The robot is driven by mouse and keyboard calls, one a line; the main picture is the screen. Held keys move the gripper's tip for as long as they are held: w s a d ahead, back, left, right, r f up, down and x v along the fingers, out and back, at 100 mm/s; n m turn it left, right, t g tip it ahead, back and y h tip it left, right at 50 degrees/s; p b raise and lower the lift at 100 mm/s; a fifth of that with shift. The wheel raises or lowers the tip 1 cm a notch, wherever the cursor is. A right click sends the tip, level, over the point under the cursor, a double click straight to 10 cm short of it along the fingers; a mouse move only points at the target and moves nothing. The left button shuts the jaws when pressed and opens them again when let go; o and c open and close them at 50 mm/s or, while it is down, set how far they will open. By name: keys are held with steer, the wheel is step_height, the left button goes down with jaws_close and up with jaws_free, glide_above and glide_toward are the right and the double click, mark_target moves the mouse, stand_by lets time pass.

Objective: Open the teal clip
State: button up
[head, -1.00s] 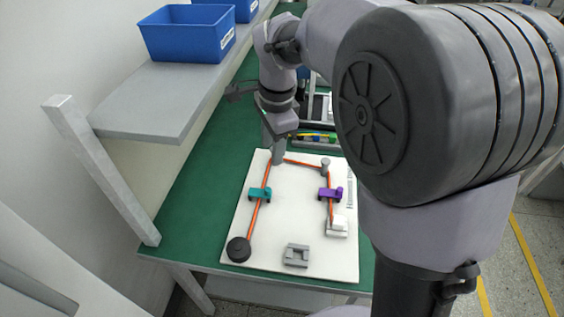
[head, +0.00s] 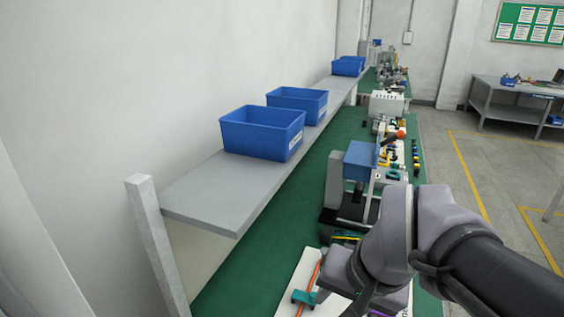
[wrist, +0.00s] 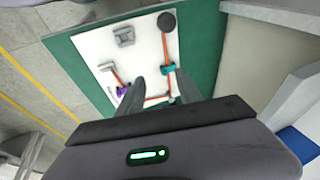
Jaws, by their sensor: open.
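The teal clip (wrist: 168,69) sits on an orange cable (wrist: 171,84) on a white board (wrist: 146,55) in the wrist view. It also shows near the bottom edge of the head view (head: 303,297). My gripper (wrist: 161,76) is open and empty, its two fingers pointing down toward the board. In the wrist picture the clip appears between the fingertips, nearer the right one, but the gripper looks well above it. Whether the clip's lid is open or shut is too small to tell. My arm covers much of the board in the head view.
A purple clip (wrist: 122,91) sits on the cable left of the fingers. A black round part (wrist: 166,20) and a grey block (wrist: 124,36) stand on the board. A grey shelf (head: 200,196) with blue bins (head: 262,133) overhangs the green bench (head: 250,262) on the left.

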steer(key=s+a+f+t, duration=0.1)
steer(key=s+t, duration=0.1)
steer(key=s, duration=0.6)
steer(key=m+g+y, duration=0.3)
steer(key=m+g, duration=0.2)
steer(key=m, duration=1.1)
glide_above(314, 295)
steer(key=s+d, duration=0.2)
steer(key=d, duration=0.5)
step_height(314, 295, down, 12)
steer(key=b+x, duration=0.3)
steer(key=x, duration=0.5)
steer(key=b+x, duration=0.3)
steer(key=x, duration=0.5)
steer(key=shift+w+a+f, duration=0.25)
steer(key=shift+a, duration=0.05)
jaws_close()
